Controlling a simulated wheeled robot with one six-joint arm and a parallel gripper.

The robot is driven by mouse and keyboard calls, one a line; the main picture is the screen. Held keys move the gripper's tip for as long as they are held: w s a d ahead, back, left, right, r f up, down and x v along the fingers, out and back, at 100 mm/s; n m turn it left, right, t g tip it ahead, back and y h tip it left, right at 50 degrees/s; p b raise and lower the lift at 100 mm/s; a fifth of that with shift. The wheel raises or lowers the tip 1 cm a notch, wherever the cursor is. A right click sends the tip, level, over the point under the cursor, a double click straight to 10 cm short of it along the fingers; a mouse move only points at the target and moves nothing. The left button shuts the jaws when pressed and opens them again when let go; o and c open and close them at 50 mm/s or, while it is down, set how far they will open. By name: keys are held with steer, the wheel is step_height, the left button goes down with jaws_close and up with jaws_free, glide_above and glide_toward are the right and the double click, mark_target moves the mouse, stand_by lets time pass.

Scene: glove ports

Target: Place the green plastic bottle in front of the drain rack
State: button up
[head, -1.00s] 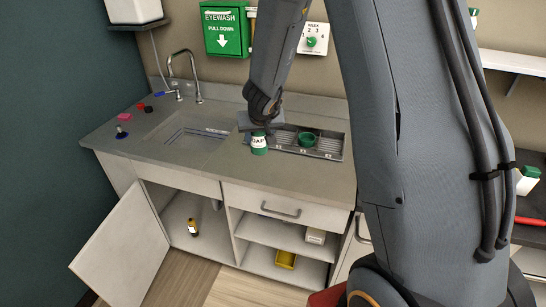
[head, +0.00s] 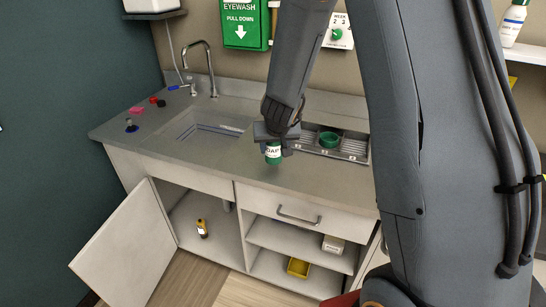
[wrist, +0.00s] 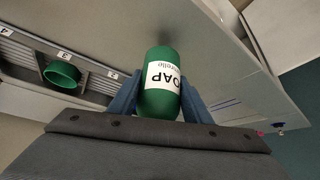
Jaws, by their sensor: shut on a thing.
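The green plastic bottle (head: 273,153) has a white label reading SOAP in part. My gripper (head: 274,143) is shut on it over the counter, in front of the drain rack (head: 345,150). In the wrist view the bottle (wrist: 161,95) sits between my two blue-grey fingers (wrist: 160,98). Its far end is toward the counter; I cannot tell whether it touches the surface. The drain rack (wrist: 98,85) runs along the left in the wrist view, with labelled slots. A green cup-like object (head: 329,139) sits in the rack.
The sink (head: 205,130) with its faucet (head: 212,70) is left of the gripper. Small coloured items, including a red one (head: 161,103), lie at the counter's left end. A cabinet door (head: 125,235) stands open below. The counter front between sink and rack is clear.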

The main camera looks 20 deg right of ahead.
steer(key=shift+f+b, duration=0.5)
steer(key=shift+f, duration=0.75)
steer(key=shift+f, duration=0.1)
steer(key=o, duration=1)
steer(key=shift+o, duration=0.2)
